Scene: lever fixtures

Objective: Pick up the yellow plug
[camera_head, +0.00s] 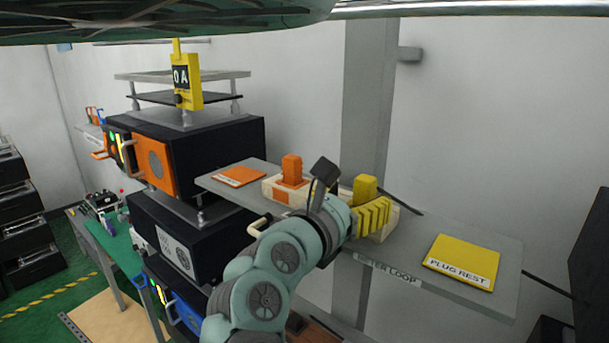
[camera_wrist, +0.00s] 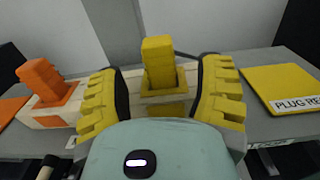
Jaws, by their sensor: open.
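The yellow plug (camera_head: 365,188) stands upright in a pale socket block on the grey shelf. In the wrist view the yellow plug (camera_wrist: 158,62) rises from its yellow-rimmed socket, between my two fingers and a little beyond them. My gripper (camera_head: 372,215) is open, with yellow ribbed fingers in front of the plug. In the wrist view my gripper (camera_wrist: 160,98) has one finger on each side of the plug, with gaps between. In the head view the fingers hide part of the socket block.
An orange plug (camera_head: 291,168) stands in its own block to the left, beside an orange pad (camera_head: 238,176). A yellow pad marked PLUG REST (camera_head: 462,262) lies on the shelf's right end. Black equipment boxes (camera_head: 210,145) stand at left. A wall column rises behind the shelf.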

